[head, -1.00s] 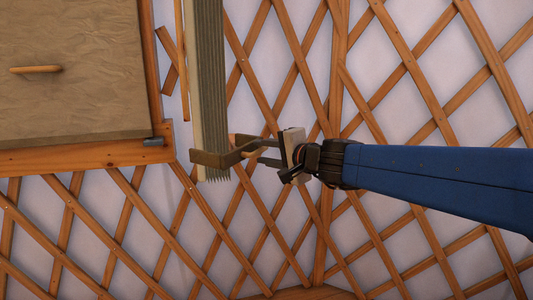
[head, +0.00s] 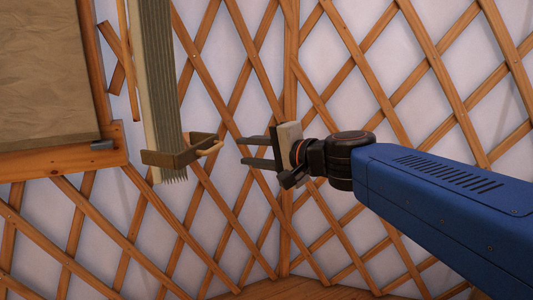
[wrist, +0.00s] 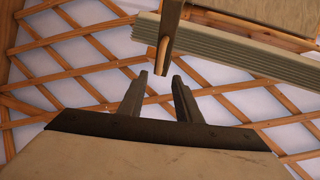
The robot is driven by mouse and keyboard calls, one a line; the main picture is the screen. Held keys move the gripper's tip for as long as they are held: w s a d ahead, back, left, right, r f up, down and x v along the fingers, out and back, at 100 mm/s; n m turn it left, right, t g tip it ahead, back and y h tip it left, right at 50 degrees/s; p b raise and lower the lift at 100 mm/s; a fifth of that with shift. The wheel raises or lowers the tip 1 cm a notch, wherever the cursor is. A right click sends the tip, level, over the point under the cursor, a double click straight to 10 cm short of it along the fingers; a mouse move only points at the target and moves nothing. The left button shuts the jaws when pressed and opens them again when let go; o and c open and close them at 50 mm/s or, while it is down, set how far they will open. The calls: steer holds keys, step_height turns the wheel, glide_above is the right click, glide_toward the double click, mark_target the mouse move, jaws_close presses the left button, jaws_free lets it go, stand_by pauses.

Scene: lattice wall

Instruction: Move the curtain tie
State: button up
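The curtain tie (head: 172,158) is a brown, angular band around the lower part of a grey-green pleated curtain (head: 164,100). A pale wooden peg (head: 210,148) sticks out from its right side. My gripper (head: 241,151) is open and empty, to the right of the peg with a gap between them. In the wrist view, the tie (wrist: 171,22) and its peg (wrist: 163,52) lie just beyond my open fingertips (wrist: 160,76), roughly in line with the space between them. The back of the tie is hidden behind the curtain.
A wooden-framed panel with tan cloth (head: 45,80) is left of the curtain, with a small dark block (head: 103,145) at its lower corner. A wooden lattice wall (head: 290,90) with white backing runs behind everything. Free room lies around my gripper.

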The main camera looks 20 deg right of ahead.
steer(key=shift+v, duration=2.8)
steer(key=shift+c, duration=0.7)
